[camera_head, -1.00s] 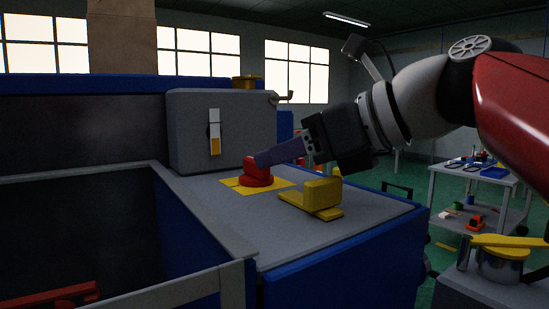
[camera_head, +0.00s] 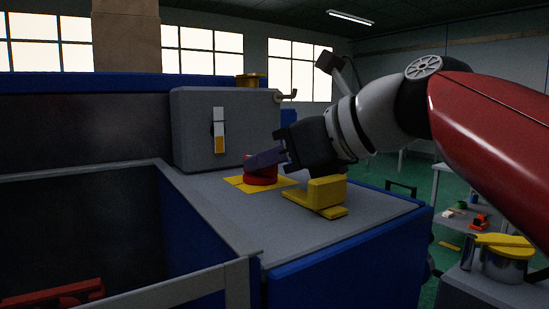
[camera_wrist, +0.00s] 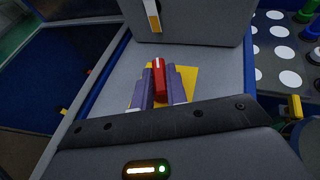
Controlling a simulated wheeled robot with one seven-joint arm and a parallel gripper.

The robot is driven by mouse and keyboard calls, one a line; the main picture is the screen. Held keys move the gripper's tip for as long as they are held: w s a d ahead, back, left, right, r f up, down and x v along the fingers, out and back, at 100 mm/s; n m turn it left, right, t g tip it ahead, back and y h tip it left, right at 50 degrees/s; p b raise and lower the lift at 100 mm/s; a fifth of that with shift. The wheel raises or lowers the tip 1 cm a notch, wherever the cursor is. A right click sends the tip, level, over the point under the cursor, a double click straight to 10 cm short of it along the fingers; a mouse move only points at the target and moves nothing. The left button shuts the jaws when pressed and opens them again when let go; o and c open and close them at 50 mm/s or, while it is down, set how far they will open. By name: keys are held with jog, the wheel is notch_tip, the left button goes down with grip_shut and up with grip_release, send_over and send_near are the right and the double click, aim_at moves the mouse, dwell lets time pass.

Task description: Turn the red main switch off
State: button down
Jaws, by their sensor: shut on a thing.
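The red main switch (camera_head: 262,179) stands on a yellow plate (camera_head: 237,183) on the grey bench top. In the wrist view the red handle (camera_wrist: 159,82) of the switch lies between the two purple fingers of my gripper (camera_wrist: 160,85), with a finger along each side. My gripper (camera_head: 264,161) is shut on this handle and reaches it from the right in the head view. The fingers and wrist hide part of the handle there.
A yellow block with a flat foot (camera_head: 326,193) stands just right of the switch, under my wrist. A grey box with a white and yellow lever (camera_head: 219,130) stands behind. A deep blue-walled bin (camera_head: 200,235) opens at the left. A yellow-handled pot (camera_head: 503,259) stands at right.

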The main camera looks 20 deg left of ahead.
jog(key=shift+w+g, duration=0.1)
jog(key=shift+g, duration=0.2)
jog(key=n+g, duration=0.4)
jog(key=shift+w+g, duration=0.4)
jog(key=n+g, duration=0.4)
jog(key=shift+w+n+g+h, duration=0.15)
jog(key=shift+n+g+h, duration=0.15)
jog(key=shift+h, duration=0.1)
jog(key=shift+a, duration=0.1)
jog(key=c, duration=1.1)
grip_release()
jog(key=shift+c, duration=0.2)
